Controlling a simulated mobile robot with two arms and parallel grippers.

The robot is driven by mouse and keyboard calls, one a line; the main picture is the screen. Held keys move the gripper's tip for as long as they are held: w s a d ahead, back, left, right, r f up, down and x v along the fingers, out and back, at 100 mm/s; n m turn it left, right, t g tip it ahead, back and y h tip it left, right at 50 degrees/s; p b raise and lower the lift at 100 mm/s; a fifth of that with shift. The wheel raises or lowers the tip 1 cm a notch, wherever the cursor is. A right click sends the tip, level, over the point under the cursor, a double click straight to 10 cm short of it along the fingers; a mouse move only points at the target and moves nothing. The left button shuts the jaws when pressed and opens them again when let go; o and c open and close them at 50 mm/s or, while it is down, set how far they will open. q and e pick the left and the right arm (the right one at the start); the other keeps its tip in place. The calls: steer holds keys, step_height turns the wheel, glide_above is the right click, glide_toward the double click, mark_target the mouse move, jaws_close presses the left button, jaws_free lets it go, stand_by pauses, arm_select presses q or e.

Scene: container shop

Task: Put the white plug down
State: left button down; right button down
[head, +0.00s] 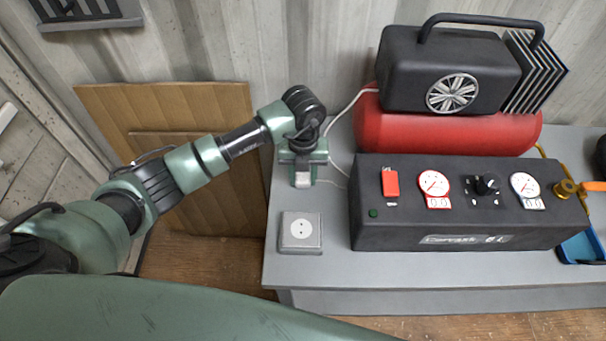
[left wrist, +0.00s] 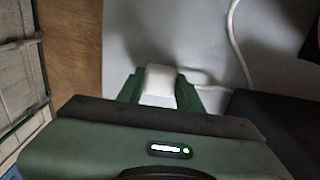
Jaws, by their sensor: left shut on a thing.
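My left gripper (head: 302,180) is over the left end of the grey bench (head: 330,273). It is shut on the white plug (head: 302,180), which shows between the fingers. In the left wrist view the plug (left wrist: 159,86) sits between the two green fingers of the left gripper (left wrist: 160,92). I cannot tell whether the plug touches the bench top. The right gripper is not in view.
A grey socket box (head: 300,245) with a round white face is on the bench in front of the gripper. A black control panel (head: 455,243) with gauges stands to the right. A red tank (head: 440,135) with a black motor (head: 450,60) is behind it. A blue item (head: 580,248) is at far right.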

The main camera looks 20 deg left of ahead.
arm_select(q)
steer(key=shift+f, duration=0.25)
steer(key=shift+f+b, duration=0.3)
steer(key=shift+f, duration=0.05)
steer(key=c, duration=0.9)
jaws_free()
steer(key=shift+c, duration=0.2)
